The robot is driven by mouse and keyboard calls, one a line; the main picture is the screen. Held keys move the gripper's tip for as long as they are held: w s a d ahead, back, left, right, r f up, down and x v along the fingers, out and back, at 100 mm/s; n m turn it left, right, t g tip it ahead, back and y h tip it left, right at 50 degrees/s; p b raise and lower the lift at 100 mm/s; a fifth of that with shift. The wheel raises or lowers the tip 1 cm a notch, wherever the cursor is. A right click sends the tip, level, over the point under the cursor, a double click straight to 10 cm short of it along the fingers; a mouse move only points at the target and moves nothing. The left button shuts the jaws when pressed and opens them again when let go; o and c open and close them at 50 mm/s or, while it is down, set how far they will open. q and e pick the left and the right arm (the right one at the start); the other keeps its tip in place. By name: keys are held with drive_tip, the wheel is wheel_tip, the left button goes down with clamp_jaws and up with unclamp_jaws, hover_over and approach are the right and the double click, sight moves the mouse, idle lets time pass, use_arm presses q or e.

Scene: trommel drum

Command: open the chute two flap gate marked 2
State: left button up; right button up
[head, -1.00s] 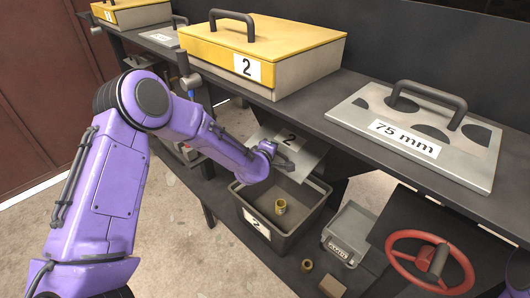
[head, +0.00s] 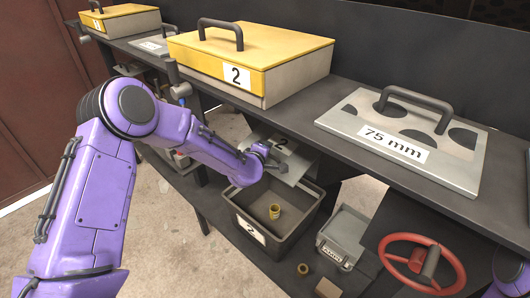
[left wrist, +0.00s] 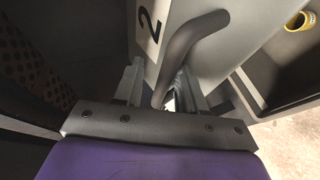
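The flap gate marked 2 is a pale metal plate (head: 293,171) under the shelf edge, tilted above a dark bin. In the left wrist view its plate (left wrist: 218,62) and "2" label (left wrist: 148,27) show close up, with a bent grey handle (left wrist: 188,42). My left gripper (head: 272,160) is at the flap. In the left wrist view its two fingers (left wrist: 163,88) stand apart on either side of the handle, with what looks like a gap beside it. Whether a finger touches the handle is hard to tell. My right gripper is out of view; only a bit of purple arm shows at the right edge.
The dark bin marked 2 (head: 240,213) below holds a brass ring (head: 274,211). A yellow-lidded box marked 2 (head: 283,83) and a 75 mm plate (head: 465,176) lie on the shelf above. A grey box (head: 343,233) and red handwheel (head: 447,252) are at right.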

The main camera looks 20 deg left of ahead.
use_arm(q)
drive_tip(key=b+v, duration=0.1)
drive_tip(key=v, duration=0.9)
drive_tip(key=shift+s, duration=0.25)
drive_tip(key=shift+r, duration=0.1)
drive_tip(key=s+a+f+m+g+y, duration=0.15)
drive_tip(key=s+f+m+g, duration=0.45)
drive_tip(key=s+f, duration=1.15)
drive_tip(key=s+a+f+m+g, duration=0.1)
drive_tip(key=s+f+m+g, duration=0.1)
drive_tip(key=s+f, duration=0.3)
drive_tip(key=s+a+f+m+g, duration=0.1)
drive_tip(key=s+f, duration=0.5)
drive_tip(key=s, duration=0.7)
drive_tip(key=shift+m+g, duration=0.5)
drive_tip(key=shift+m, duration=0.2)
drive_tip(key=shift+s+a+f, duration=0.1)
drive_tip(key=shift+f, duration=0.05)
